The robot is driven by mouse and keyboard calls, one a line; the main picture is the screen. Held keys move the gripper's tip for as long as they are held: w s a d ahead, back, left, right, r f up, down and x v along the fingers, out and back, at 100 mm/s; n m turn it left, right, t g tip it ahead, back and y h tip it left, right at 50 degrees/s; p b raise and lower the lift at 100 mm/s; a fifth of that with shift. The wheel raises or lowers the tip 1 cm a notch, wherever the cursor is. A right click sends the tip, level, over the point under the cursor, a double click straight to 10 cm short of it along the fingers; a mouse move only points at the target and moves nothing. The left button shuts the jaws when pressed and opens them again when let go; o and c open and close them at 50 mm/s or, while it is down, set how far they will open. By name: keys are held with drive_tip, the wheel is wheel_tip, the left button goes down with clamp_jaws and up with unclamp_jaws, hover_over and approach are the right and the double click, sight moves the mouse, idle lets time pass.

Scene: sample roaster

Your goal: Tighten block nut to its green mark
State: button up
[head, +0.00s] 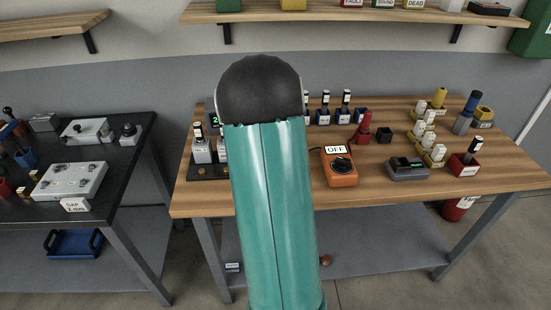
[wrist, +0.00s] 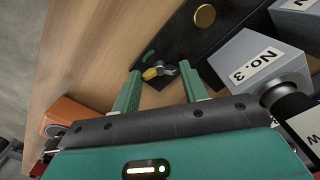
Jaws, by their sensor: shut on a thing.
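In the wrist view, the block nut (wrist: 168,69) is a small grey wing-shaped piece with a yellow end, on a black plate (wrist: 178,38). The yellow end points left and slightly down. The green mark (wrist: 149,57) is a short arc on the plate, just above the yellow end and apart from it. My gripper (wrist: 160,72) has its two green fingers on either side of the nut, shut on it. In the head view my teal arm hides the gripper and the nut.
A grey block labelled No. 3 (wrist: 250,66) stands close to the right finger. A brass disc (wrist: 205,16) lies on the plate. An orange box reading OFF (head: 340,170) and a grey device (head: 407,169) stand on the wooden bench (head: 290,192). Bare wood shows left of the plate.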

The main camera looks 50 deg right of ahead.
drive_tip(key=m, duration=0.5)
drive_tip(key=shift+m, duration=0.3)
drive_tip(key=m, duration=0.5)
idle(0.4)
drive_tip(key=o, duration=1)
wheel_tip(320, 180, up, 14)
drive_tip(key=shift+f, duration=0.1)
